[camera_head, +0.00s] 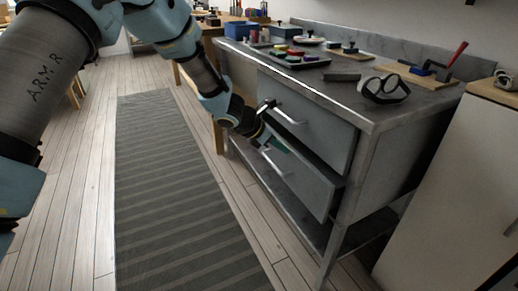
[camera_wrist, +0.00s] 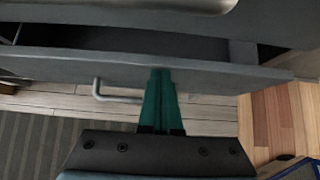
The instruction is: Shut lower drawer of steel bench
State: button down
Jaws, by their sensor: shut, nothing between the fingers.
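The steel bench (camera_head: 372,112) stands on the right in the head view, with an upper drawer (camera_head: 318,133) above a lower drawer (camera_head: 318,190). The lower drawer is pulled partway out; its front also shows in the wrist view (camera_wrist: 220,77), with a dark gap behind its top edge. Its bar handle (camera_wrist: 112,97) is left of my fingers. My gripper (camera_head: 279,146) is shut and empty, its green fingers (camera_wrist: 160,78) together at the outer face of the lower drawer's front. I cannot tell whether the tips touch it.
The upper drawer's handle (camera_head: 288,114) juts out just above my gripper. The bench top carries a tray of coloured pieces (camera_head: 293,58) and headphones (camera_head: 384,90). A striped rug (camera_head: 170,180) covers clear floor to the left. A white cabinet (camera_head: 455,190) stands at right.

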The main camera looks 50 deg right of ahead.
aim_at(292, 148)
jog(key=d, duration=0.1)
jog(key=s+d+p, duration=0.1)
jog(key=d, duration=0.1)
jog(key=shift+s+r, duration=0.1)
jog(key=shift+s+d, duration=0.15)
jog(key=shift+d, duration=0.15)
